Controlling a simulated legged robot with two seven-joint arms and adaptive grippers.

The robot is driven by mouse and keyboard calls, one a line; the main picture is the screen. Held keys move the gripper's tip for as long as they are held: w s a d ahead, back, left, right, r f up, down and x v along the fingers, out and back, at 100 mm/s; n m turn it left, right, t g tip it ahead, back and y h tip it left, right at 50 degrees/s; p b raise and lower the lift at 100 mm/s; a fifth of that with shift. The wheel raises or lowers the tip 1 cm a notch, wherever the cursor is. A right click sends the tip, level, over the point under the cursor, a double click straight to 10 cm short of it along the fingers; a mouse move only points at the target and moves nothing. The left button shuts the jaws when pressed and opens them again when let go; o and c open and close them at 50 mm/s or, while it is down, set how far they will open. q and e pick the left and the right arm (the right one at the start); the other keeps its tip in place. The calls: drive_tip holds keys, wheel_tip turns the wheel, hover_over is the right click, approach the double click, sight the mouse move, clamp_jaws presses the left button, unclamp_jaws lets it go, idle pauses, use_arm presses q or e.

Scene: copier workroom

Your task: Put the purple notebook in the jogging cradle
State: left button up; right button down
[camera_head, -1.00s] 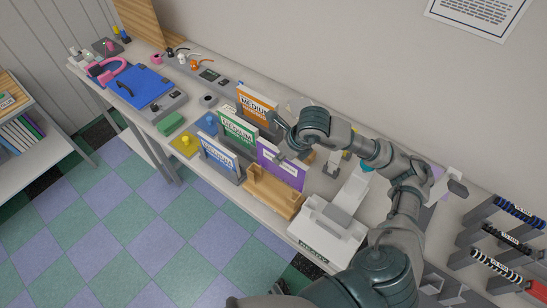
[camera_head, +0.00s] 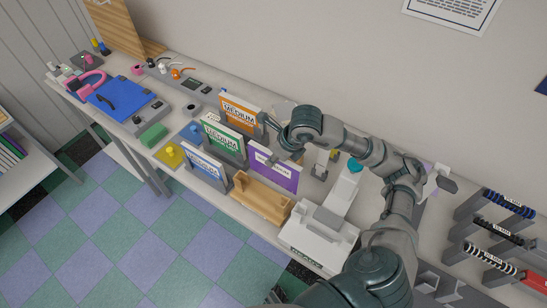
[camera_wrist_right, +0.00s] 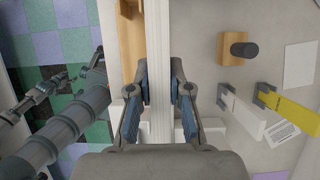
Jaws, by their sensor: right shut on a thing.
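The purple notebook (camera_head: 285,178) stands upright in the head view, just behind the wooden jogging cradle (camera_head: 263,202). My right gripper (camera_head: 279,147) is shut on it from above and behind. In the right wrist view my right gripper (camera_wrist_right: 161,88) has the notebook's pale edge (camera_wrist_right: 161,40) between its two fingers, and part of the wooden cradle (camera_wrist_right: 130,45) is left of it. The cradle hides whether the notebook's lower edge touches anything. A small dark arm end, likely my left gripper (camera_wrist_right: 54,83), is at the left of the wrist view; its jaws are unclear.
Orange (camera_head: 238,112), green (camera_head: 222,138) and blue (camera_head: 205,168) notebooks stand in holders to the left. A white machine (camera_head: 318,235) is close on the cradle's right. Binding combs on a rack (camera_head: 497,232) are at the far right.

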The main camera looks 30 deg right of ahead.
use_arm(q)
drive_tip(key=shift+w+a+r+p, duration=0.35)
drive_tip(key=shift+w+a, duration=0.3)
drive_tip(key=shift+a, duration=0.05)
use_arm(e)
drive_tip(key=a, duration=0.6)
drive_tip(key=shift+a+r, duration=0.35)
drive_tip(key=shift+r, duration=0.05)
idle(1.5)
